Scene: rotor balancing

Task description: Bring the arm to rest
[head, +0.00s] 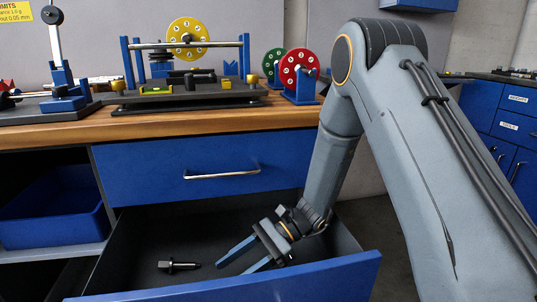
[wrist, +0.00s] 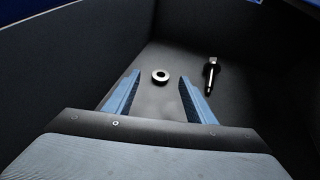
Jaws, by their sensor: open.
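My gripper (head: 242,258) is open and empty, reaching down into the open drawer (head: 322,280) below the workbench. In the wrist view my gripper's two blue fingers (wrist: 158,95) stand apart. A metal ring (wrist: 160,77) lies on the drawer floor beyond and between the fingertips, and nothing is gripped. A dark bolt-like part (head: 178,266) lies on the drawer floor to the left of my gripper in the head view. In the wrist view a bolt-like part (wrist: 211,75) lies to the right of the fingers. The ring cannot be made out in the head view.
The drawer walls (wrist: 70,70) surround my gripper. A closed blue drawer (head: 190,171) with a metal handle is just above. The wooden benchtop (head: 200,122) carries a balancing stand with a yellow rotor (head: 188,38), and red (head: 299,70) and green (head: 273,64) discs. A blue bin (head: 55,210) sits left.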

